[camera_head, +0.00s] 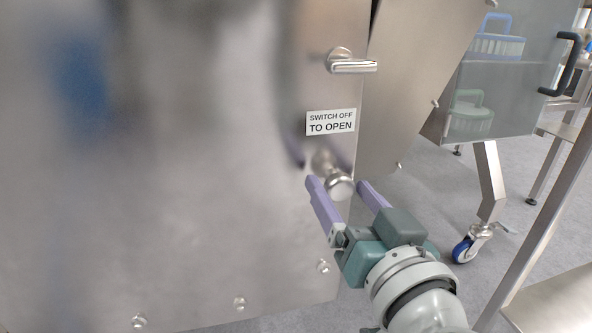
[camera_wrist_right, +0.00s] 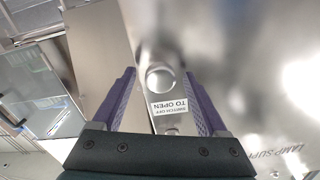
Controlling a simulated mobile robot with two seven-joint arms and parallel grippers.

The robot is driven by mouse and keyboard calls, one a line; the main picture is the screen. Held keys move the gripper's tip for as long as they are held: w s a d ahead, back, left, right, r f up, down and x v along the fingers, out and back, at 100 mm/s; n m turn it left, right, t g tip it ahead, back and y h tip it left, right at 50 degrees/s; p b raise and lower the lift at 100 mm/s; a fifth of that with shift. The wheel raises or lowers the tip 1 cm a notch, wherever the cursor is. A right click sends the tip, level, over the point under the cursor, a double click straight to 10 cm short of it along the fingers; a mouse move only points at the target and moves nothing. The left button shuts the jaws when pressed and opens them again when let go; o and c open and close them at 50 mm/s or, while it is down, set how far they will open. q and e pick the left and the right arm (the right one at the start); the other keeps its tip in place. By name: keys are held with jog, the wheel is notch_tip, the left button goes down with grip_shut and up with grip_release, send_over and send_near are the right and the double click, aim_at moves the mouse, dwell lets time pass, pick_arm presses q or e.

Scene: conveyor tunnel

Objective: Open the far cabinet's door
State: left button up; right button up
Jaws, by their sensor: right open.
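A large brushed-steel cabinet door (camera_head: 230,225) fills the left and middle of the head view. A lever handle (camera_head: 352,65) sits near its upper right edge, and a round metal knob (camera_head: 340,186) lies lower on the same edge. Between them is a white "SWITCH OFF TO OPEN" label (camera_head: 331,122). My right gripper (camera_head: 337,183) is open, with its two purple fingers on either side of the knob. In the right wrist view the knob (camera_wrist_right: 160,77) shows between the fingertips, apart from both. My left gripper is out of view.
Right of the door edge is another steel panel (camera_head: 405,80). Beyond it stands a glass-fronted cabinet (camera_head: 485,95) with a dark handle (camera_head: 567,65) and a blue-wheeled caster (camera_head: 464,249). A steel frame (camera_head: 545,170) is at far right. Grey floor is open between.

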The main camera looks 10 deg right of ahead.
grip_shut()
dwell(0.5)
dwell(0.8)
